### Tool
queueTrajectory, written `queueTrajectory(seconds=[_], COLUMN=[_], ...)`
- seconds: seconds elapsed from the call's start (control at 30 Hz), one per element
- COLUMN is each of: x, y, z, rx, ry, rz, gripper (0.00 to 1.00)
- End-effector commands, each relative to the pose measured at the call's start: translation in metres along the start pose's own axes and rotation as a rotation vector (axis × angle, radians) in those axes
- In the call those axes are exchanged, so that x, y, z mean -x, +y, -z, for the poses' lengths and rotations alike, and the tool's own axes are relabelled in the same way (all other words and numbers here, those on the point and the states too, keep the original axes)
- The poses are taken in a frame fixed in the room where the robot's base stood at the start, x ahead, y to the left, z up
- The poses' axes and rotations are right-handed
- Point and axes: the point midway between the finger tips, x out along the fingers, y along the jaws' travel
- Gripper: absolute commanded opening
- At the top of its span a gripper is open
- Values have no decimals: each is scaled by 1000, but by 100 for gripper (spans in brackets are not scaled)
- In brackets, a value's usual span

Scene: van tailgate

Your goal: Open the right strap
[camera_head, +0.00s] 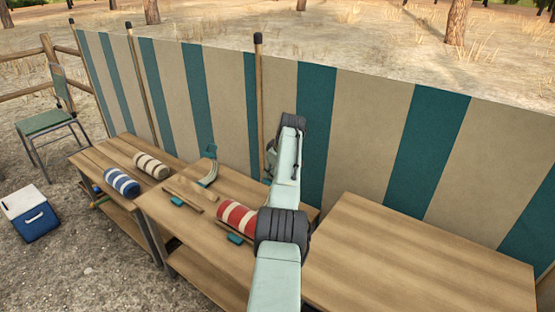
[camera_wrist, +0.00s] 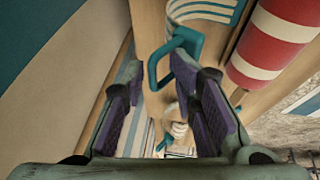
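In the wrist view, the right strap (camera_wrist: 200,12) is a pale band with blue stripes at the top, beside the red roll. A teal loop (camera_wrist: 157,75) stands at its end. My gripper (camera_wrist: 158,78) has two purple-padded fingers spread apart. The loop lies ahead between the fingers, close to the right one, which hides part of it; I cannot tell whether they touch. Another pale strap (camera_wrist: 180,130) with teal parts shows farther down. In the head view this other strap (camera_head: 208,173) rises from the bench; my arm hides the gripper and right strap.
A red-and-white roll (camera_head: 237,218), a blue-and-white roll (camera_head: 122,182) and a beige roll (camera_head: 151,166) lie on the wooden benches. A striped windbreak (camera_head: 365,135) closes the back. A bare table (camera_head: 420,260) stands at right, a cooler (camera_head: 30,213) and chair (camera_head: 45,122) at left.

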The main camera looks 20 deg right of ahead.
Motion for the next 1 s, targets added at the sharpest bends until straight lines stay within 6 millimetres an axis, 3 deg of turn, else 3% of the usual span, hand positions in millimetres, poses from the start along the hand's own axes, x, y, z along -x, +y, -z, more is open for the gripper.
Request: queueTrajectory(seconds=[0.5, 0.7, 1.0], x=[98, 112, 114], y=[0, 0, 0], z=[1, 2, 2], rx=[0, 0, 1], ry=[4, 4, 4], rz=[-6, -5, -5], gripper=[26, 26, 26])
